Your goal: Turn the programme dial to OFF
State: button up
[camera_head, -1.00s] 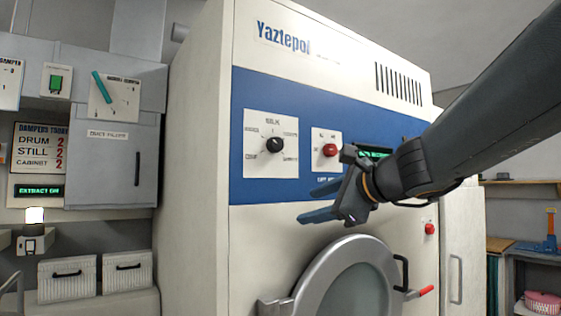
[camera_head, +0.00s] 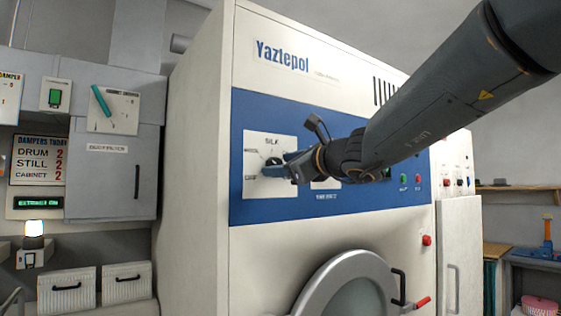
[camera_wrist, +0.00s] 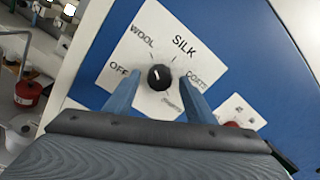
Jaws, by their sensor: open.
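The programme dial (camera_wrist: 159,77) is a round black knob with a white mark on a white plate (camera_wrist: 150,35) with the words OFF, WOOL, SILK and COATS. In the wrist view its mark points up toward the gap between WOOL and SILK; the exact setting is hard to tell. My gripper (camera_wrist: 160,92) is open, with one blue finger on each side of the dial. Contact cannot be told. In the head view my gripper (camera_head: 277,166) is at the plate (camera_head: 258,185) and covers much of the dial.
The dial plate is on the blue band of the white machine (camera_head: 270,75). A red button (camera_wrist: 232,125) is right of the dial in the wrist view. Below are a round door (camera_head: 345,290) and a red-tipped handle (camera_head: 422,302). A grey cabinet (camera_head: 115,180) stands left.

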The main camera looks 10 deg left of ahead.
jog(key=shift+w+a, duration=0.1)
jog(key=c, duration=1)
jog(key=shift+c, duration=0.2)
jog(key=shift+n+b, duration=0.3)
jog(key=shift+b, duration=0.5)
jog(key=n+b, duration=1.1)
jog(key=b, duration=0.4)
jog(key=shift+b, duration=0.4)
